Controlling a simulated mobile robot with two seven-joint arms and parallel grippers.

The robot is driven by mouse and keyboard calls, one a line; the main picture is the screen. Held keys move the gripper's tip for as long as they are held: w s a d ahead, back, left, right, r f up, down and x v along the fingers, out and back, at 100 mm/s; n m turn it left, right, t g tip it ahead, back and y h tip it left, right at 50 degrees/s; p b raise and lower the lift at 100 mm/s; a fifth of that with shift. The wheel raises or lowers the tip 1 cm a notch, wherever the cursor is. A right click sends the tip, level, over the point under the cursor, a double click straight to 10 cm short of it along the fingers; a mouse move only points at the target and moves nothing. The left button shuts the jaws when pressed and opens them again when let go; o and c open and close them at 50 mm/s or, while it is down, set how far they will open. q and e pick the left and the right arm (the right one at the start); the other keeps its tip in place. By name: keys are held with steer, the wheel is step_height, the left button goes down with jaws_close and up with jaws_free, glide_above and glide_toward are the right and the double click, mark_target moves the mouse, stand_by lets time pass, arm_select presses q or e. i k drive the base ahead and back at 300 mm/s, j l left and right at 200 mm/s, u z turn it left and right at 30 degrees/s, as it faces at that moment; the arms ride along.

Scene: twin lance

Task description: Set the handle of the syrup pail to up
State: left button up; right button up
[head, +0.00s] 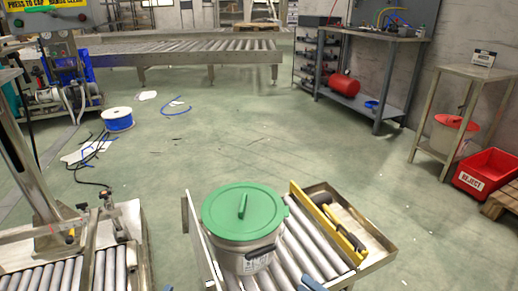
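A grey metal pail (244,257) with a green lid (243,212) stands upright on a short roller conveyor, near the bottom middle of the head view. A green raised bar lies across the middle of the lid. A dark handle grip (260,257) hangs low against the pail's near right side, so the handle looks down. My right gripper (312,285) seems to show only as a small blue and dark piece at the bottom edge, right of the pail and apart from it. Its fingers cannot be made out. My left gripper cannot be made out.
Another roller conveyor (100,268) stands at lower left. A red reject bin (487,172) sits at right.

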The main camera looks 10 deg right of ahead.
mark_target(261, 251)
steer(key=k+l, duration=0.75)
steer(key=l, duration=0.2)
